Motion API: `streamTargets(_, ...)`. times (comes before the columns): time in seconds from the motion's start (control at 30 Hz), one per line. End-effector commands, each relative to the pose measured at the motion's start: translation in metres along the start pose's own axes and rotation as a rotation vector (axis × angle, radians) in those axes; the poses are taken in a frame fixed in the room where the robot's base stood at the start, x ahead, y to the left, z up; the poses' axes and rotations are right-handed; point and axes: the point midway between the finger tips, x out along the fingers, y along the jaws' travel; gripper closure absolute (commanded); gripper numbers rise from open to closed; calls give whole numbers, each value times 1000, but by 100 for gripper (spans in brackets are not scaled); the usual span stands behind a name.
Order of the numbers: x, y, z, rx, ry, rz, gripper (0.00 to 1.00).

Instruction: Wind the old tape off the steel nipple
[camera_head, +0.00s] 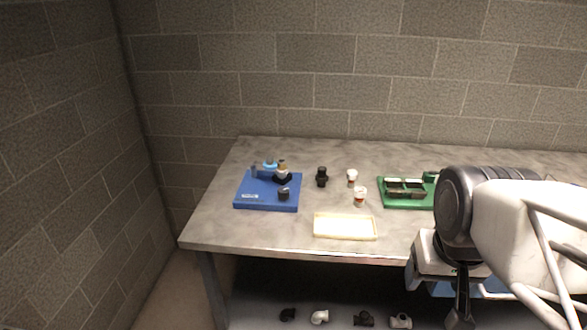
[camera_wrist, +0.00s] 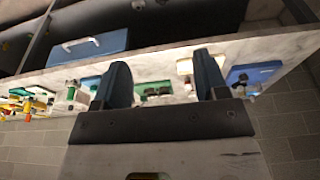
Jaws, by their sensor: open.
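A blue board (camera_head: 250,204) lies on the left of the table in the head view and carries several small fittings. One upright piece (camera_head: 282,171) on it has a pale band and a brownish top; it may be the steel nipple with old tape, but it is too small to tell. My gripper (camera_wrist: 163,74) is open and empty in the wrist view, its two dark fingers wide apart. In the head view my gripper hangs at the table's front edge, right of the cream tray (camera_head: 345,236) and well away from the blue board.
A black fitting (camera_head: 322,177) and two small white-and-brown pieces (camera_head: 352,177) (camera_head: 360,197) stand mid-table. A green board (camera_head: 393,205) with dark blocks lies right of them. Several fittings lie on the lower shelf, and a blue box (camera_wrist: 90,46) shows in the wrist view. A block wall stands behind.

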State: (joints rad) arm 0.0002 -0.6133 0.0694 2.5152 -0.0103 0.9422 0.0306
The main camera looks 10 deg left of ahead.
Motion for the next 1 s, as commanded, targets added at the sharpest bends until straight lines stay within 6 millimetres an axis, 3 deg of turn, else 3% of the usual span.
streamTargets(0.47, -1, -28, -91, 40, -42, -12, 33)
streamTargets(1.0, 24, -83, -206, 94, -97, -16, 33)
